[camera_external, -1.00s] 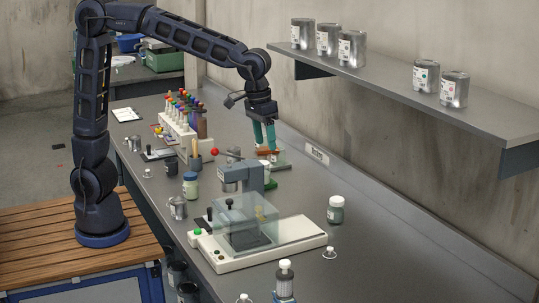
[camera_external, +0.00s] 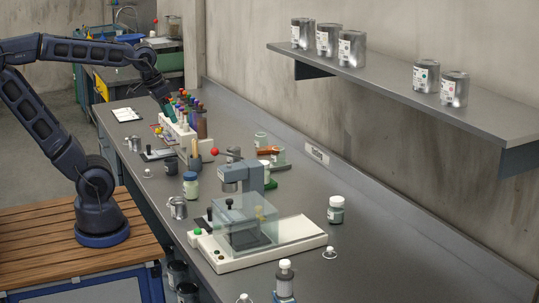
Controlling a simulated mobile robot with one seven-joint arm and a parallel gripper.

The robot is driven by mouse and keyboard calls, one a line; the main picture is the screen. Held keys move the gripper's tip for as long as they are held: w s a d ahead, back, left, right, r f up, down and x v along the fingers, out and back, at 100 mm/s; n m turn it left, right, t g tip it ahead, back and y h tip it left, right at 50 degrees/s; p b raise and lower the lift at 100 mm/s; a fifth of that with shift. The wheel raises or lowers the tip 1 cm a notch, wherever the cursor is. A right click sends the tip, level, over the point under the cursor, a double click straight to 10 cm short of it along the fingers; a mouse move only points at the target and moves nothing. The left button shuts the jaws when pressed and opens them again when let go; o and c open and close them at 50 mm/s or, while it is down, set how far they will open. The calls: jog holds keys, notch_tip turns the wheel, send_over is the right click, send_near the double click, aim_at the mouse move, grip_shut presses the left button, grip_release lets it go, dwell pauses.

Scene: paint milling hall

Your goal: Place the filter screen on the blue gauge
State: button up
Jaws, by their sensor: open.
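My gripper (camera_external: 167,107) is at the far left of the bench, just behind and left of the white bottle rack. Its teal fingers are small here and partly covered by the rack's bottles; I see nothing held between them. I cannot single out the filter screen or the blue gauge with certainty at this size. Small coloured items (camera_external: 158,130) lie on the bench just left of the rack, too small to name.
The white rack (camera_external: 181,138) holds several colour-capped bottles. A wall shelf (camera_external: 400,90) holds cans.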

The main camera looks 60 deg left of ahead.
jog(key=s, duration=0.1)
jog(key=s+a+f, duration=0.1)
jog(key=s+a, duration=0.1)
jog(key=shift+s+a+f, duration=0.1)
jog(key=shift+f, duration=0.3)
dwell(1.1)
